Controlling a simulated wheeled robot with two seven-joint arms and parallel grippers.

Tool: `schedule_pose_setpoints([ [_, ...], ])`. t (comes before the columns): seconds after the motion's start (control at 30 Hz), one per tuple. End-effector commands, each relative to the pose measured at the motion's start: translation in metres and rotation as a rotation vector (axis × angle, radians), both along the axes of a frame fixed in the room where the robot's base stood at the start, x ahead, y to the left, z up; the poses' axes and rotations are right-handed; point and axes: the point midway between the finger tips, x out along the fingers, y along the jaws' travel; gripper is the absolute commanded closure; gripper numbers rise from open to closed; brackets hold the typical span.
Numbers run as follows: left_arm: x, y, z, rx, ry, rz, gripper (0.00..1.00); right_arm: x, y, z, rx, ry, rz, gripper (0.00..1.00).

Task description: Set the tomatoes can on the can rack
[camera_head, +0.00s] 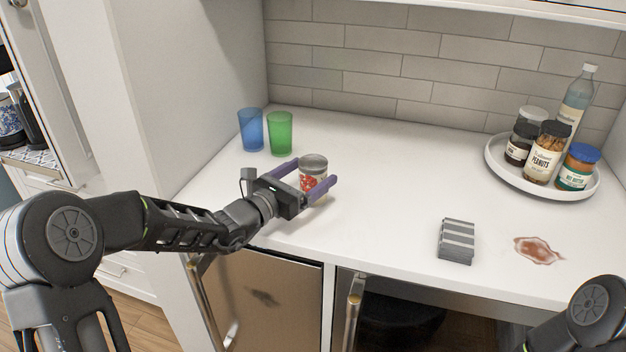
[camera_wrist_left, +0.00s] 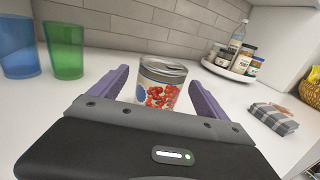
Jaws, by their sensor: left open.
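The tomatoes can (camera_head: 313,170) stands upright on the white counter, with a grey metal lid and a label picturing red tomatoes. My left gripper (camera_head: 316,172) is open, its two purple fingers on either side of the can. In the left wrist view the can (camera_wrist_left: 160,88) stands between the fingers, with a gap to each; its lower part is hidden by the gripper body. I cannot make out a can rack in either view. Of my right arm only a part shows at the lower right; its gripper is out of the picture.
A blue cup (camera_head: 251,129) and a green cup (camera_head: 280,133) stand behind the can. A round white tray (camera_head: 497,166) holds several jars and a bottle (camera_head: 575,100). A grey striped stack (camera_head: 457,241) and a brown spill (camera_head: 538,250) lie at the front right. The middle counter is clear.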

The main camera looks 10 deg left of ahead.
Motion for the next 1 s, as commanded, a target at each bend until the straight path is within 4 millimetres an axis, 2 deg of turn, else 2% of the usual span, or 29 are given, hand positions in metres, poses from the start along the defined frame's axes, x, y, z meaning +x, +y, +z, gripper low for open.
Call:
schedule_pose_setpoints([
  [0.47, -0.0004, 0.0004, 0.0001, 0.000, 0.000, 0.000, 0.14, 0.0000, 0.0000, -0.0002, 0.000, 0.000, 0.000, 0.64],
  [1.0, -0.0005, 0.0004, 0.0002, 0.000, 0.000, 0.000, 0.58, 0.0000, 0.0000, -0.0002, 0.000, 0.000, 0.000, 0.64],
])
